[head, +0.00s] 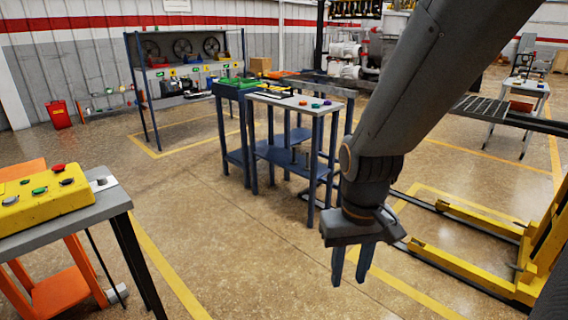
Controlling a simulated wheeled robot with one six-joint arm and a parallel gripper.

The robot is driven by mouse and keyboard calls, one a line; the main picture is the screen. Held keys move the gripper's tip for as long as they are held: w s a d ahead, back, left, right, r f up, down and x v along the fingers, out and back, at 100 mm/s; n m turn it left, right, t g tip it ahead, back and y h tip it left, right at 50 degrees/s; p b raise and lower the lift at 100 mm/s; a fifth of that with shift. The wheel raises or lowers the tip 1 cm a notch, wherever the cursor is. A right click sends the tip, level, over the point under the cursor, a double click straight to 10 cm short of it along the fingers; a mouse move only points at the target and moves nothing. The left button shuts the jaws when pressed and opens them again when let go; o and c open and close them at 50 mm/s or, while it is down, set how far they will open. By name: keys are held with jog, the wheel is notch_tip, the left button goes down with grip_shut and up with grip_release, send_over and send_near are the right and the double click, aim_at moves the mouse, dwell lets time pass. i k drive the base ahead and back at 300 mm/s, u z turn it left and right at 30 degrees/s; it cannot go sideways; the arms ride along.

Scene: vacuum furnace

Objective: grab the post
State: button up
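My gripper (349,282) hangs at the end of my dark grey arm in the right centre, pointing down. Its two blue-grey fingers stand apart with only floor visible between them. Small upright metal posts (293,155) seem to stand on the lower shelf of a blue-legged table behind and left of my gripper. They are small and partly hidden by the table legs, so I cannot tell their exact shape or which one is the post. My gripper is well apart from them.
The blue-legged table (291,102) carries coloured buttons on its grey top. A yellow button box (45,203) sits on a grey table (75,218) at near left. A yellow frame (470,270) stands at right. Shelving (140,95) stands behind. The floor at centre left is clear.

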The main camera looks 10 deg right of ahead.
aim_at(307, 168)
jog(key=u, duration=0.55)
jog(key=i, duration=2.15)
jog(key=z, duration=1.35)
jog(key=i, duration=0.8)
jog(key=z, duration=0.8)
